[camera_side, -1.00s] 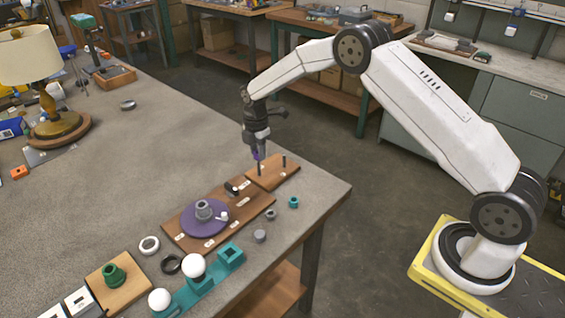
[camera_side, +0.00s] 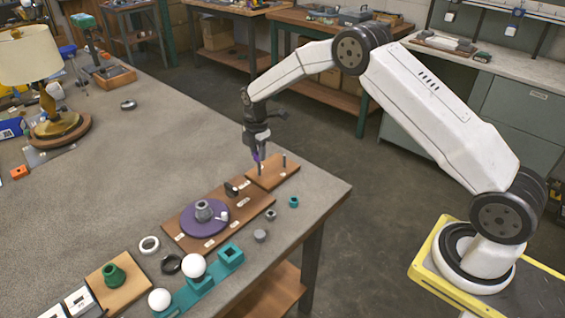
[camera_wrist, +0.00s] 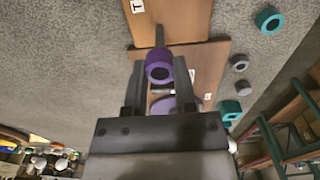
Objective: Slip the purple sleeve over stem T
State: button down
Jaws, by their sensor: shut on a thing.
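The purple sleeve (camera_wrist: 159,67) is a short hollow tube, its round opening visible in the wrist view. My gripper (camera_wrist: 159,80) is shut on it, one finger at each side. In the side view my gripper (camera_side: 257,154) points down, with a bit of purple at its tips. A thin grey stem (camera_side: 260,169) stands upright on the small brown board (camera_side: 287,175), directly below the gripper. A second stem (camera_side: 284,160) stands to its right. In the wrist view a grey stem (camera_wrist: 159,36) shows just beyond the sleeve, near a "T" label (camera_wrist: 137,6). I cannot tell whether the sleeve is around its tip.
A larger brown board (camera_side: 180,231) with a purple disc (camera_side: 191,221) lies in front. Small grey and teal rings, including a teal one (camera_side: 294,202), lie to its right. White balls stand on a teal holder (camera_side: 200,285). The grey table behind is mostly clear.

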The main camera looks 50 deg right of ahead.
aim_at(259, 175)
jog(key=shift+f, duration=0.15)
jog(key=shift+f, duration=1.7)
jog(key=shift+f, duration=1.3)
dwell(1.9)
jog(key=shift+c, duration=1.7)
grip_release()
jog(key=shift+r, duration=0.1)
jog(key=shift+r, duration=3.8)
